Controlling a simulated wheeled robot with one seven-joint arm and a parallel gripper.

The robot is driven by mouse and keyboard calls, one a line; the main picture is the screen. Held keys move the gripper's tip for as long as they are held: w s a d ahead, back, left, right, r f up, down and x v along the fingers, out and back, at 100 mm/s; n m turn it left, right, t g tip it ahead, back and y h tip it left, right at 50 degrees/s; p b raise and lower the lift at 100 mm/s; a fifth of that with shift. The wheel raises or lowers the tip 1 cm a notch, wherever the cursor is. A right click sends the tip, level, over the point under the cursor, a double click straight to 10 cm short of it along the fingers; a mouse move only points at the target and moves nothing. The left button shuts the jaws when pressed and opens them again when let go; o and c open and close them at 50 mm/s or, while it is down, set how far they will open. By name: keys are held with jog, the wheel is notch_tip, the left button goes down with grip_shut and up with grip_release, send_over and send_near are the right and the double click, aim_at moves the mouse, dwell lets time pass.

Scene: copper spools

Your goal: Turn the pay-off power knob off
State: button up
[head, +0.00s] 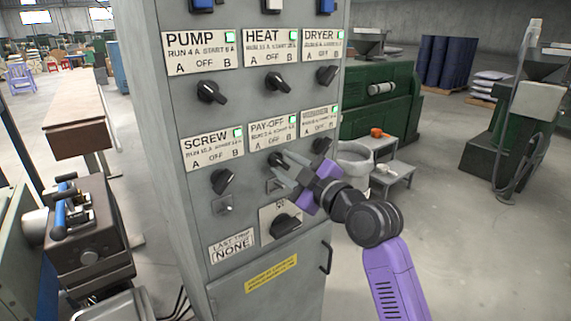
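The pay-off knob (275,160) is a black rotary knob on the grey control cabinet, below the PAY-OFF label plate (273,129) marked A, OFF and B. A small green light (293,120) is lit on that plate. My gripper (279,168) reaches in from the right, with its grey fingers apart. The fingertips are at or just in front of the pay-off knob and partly cover it. I cannot tell whether they touch it, and which way the knob points is unclear.
The screw knob (223,181) is to the left, and the knob at right (322,144) is close above my gripper. A larger black switch (286,224) sits below. A door handle (326,257) projects lower right.

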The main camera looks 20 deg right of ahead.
jog(key=shift+w, duration=0.1)
grip_shut()
dwell(0.4)
jog(key=m, duration=0.4)
jog(key=shift+m, duration=0.4)
jog(key=shift+m+p, duration=0.7)
jog(key=shift+m, duration=1.2)
grip_release()
jog(key=shift+d, duration=0.1)
